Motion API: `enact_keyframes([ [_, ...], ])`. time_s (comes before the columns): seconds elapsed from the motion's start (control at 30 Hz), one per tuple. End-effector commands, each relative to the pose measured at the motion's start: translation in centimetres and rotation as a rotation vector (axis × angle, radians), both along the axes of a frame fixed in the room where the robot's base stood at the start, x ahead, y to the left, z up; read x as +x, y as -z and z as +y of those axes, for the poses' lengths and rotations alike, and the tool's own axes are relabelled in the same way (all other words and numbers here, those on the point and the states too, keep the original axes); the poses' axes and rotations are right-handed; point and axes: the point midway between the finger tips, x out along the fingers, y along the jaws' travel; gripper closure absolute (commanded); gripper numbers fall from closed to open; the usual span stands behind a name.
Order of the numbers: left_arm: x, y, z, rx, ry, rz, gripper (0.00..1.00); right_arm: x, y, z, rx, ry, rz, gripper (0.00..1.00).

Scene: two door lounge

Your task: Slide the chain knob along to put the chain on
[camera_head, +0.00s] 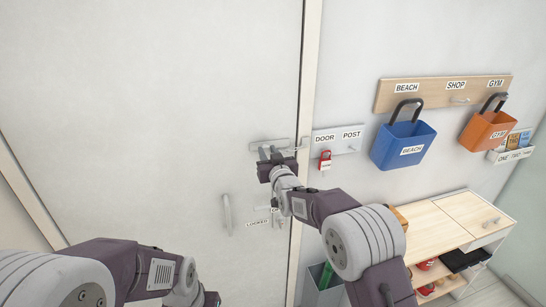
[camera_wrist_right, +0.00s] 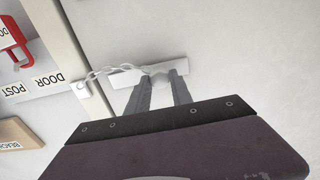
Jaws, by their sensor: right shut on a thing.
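The pale chain track plate (camera_head: 258,144) is fixed to the white door near its right edge; it also shows in the wrist view (camera_wrist_right: 122,80). My right gripper (camera_head: 267,152) is at this plate. In the wrist view its two fingers (camera_wrist_right: 163,76) are shut on the chain knob (camera_wrist_right: 157,70), which they partly hide. The knob is past the plate's middle, on the side away from the post.
A door handle (camera_head: 227,214) and a lock labelled LOCKED (camera_head: 258,223) are below my right gripper.

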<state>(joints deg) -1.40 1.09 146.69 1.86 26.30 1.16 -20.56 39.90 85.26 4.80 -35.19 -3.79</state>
Motion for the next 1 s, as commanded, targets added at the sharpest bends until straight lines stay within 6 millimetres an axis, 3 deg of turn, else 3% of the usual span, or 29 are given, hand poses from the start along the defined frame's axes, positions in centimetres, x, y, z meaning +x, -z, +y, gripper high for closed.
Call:
enact_keyframes([
  [0.17,0.0,-0.1,0.0,0.0,0.0,0.0,0.64,-0.1,-0.2,0.2,-0.002,-0.005,-0.003,1.0],
  [0.2,0.0,-0.1,0.0,0.0,0.0,0.0,0.64,-0.1,-0.2,0.2,-0.002,-0.005,-0.003,0.68],
  [0.27,0.0,-0.1,0.0,0.0,0.0,-0.001,0.64,-0.1,-0.2,0.2,-0.001,-0.004,-0.002,0.53],
  [0.67,0.0,0.5,0.0,0.0,0.0,0.0,0.64,-0.7,0.0,0.0,-0.001,-0.004,-0.003,0.53],
  [1.0,0.0,4.3,0.0,0.0,0.0,0.0,0.64,-6.9,0.3,-1.9,-0.003,-0.005,-0.005,0.53],
])
